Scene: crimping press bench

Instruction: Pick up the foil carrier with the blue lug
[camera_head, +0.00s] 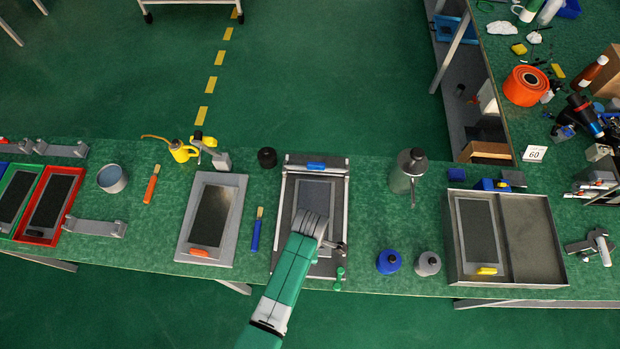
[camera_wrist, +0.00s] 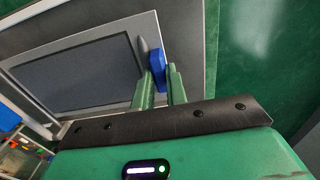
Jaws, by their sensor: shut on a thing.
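The foil carrier is a grey frame around a dark panel, seen in the wrist view (camera_wrist: 75,72). Its blue lug (camera_wrist: 157,68) sticks up at one edge. My gripper (camera_wrist: 160,86) is shut on the lug, with one green finger on each side. In the head view the carrier (camera_head: 314,192) lies in the flat metal press bed (camera_head: 282,225) in the middle of the bench. My arm hides its near end and the lug there. I cannot tell whether the carrier is resting on the bed or slightly raised.
A carrier with an orange lug (camera_head: 199,252) lies to the left; one with a yellow lug (camera_head: 486,270) lies in a metal tray (camera_head: 560,270) to the right.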

